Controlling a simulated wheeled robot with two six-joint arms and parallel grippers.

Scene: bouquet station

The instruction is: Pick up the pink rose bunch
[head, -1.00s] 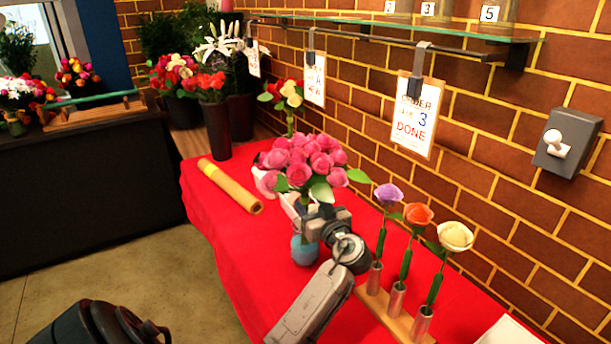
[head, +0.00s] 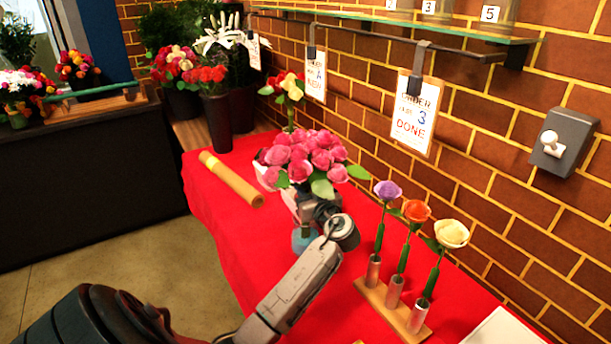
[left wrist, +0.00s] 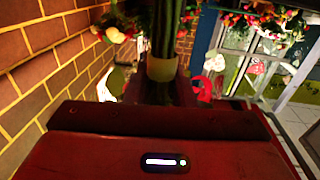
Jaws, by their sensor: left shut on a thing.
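The pink rose bunch (head: 308,158) stands upright over the red-covered table, with green leaves around its blooms. My left gripper (head: 312,205) is shut on its stems below the blooms. In the left wrist view the green stems (left wrist: 166,28) with a pale wrap (left wrist: 161,68) stand between the fingers. A small teal vase (head: 302,241) shows under the bunch, partly behind my arm. I cannot tell whether the stem ends are clear of it. My right gripper is not in view.
A wooden stand (head: 392,311) holds purple, orange and cream single roses in metal tubes. A tan roll (head: 231,180) lies on the red cloth (head: 235,225). Dark vases (head: 219,122) of flowers stand at the back. A brick wall with hanging order cards (head: 417,113) bounds the right.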

